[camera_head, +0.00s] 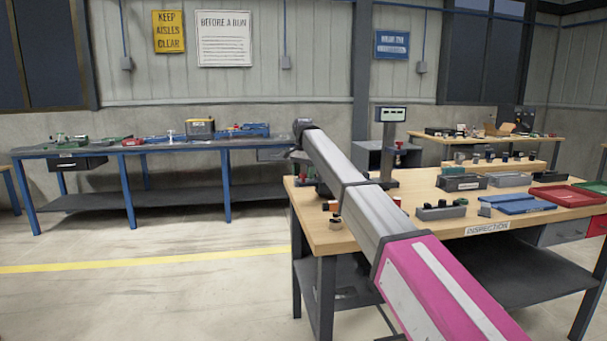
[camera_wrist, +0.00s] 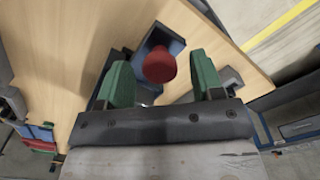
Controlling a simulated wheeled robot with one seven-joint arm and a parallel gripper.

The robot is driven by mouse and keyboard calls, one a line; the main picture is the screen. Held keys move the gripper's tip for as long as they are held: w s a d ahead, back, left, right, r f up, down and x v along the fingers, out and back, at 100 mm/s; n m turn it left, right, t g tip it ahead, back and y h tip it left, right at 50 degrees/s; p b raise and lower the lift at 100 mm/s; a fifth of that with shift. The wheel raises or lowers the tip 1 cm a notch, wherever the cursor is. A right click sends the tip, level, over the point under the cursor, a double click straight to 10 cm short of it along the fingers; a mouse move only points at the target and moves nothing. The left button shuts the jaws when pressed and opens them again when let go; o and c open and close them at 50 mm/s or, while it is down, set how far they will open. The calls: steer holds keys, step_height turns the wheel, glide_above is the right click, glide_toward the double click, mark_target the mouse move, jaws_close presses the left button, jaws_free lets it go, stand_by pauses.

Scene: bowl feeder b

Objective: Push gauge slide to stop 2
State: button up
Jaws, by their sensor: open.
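In the wrist view my gripper (camera_wrist: 160,62) is open, with its two green fingers apart. A round red knob (camera_wrist: 159,66) on a blue-grey block (camera_wrist: 157,40) shows between the fingers. I see a gap on both sides of the knob; whether it is level with the fingertips I cannot tell. In the head view a gauge stand (camera_head: 389,150) with a display on top rises from the inspection bench, and a small red part (camera_head: 398,146) shows on it. I cannot tell if this is the same red knob. No stop markings are readable.
The inspection bench (camera_head: 465,231) carries a grey block with dark pegs (camera_head: 441,211), blue plates (camera_head: 516,204), a red tray (camera_head: 572,196) and a green tray (camera_head: 598,187). Small parts (camera_head: 334,222) stand near its left edge. Open floor (camera_head: 150,300) lies left of the bench.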

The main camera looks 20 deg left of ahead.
jaws_close()
steer(key=w+d, duration=0.4)
steer(key=d, duration=0.2)
steer(key=w+d, duration=0.5)
steer(key=d, duration=0.2)
steer(key=w+d, duration=0.5)
steer(key=d, duration=0.1)
steer(key=shift+w+d, duration=0.1)
steer(key=shift+d, duration=0.15)
jaws_free()
step_height(320, 180, up, 11)
stand_by(0.3)
steer(key=shift+f, duration=0.15)
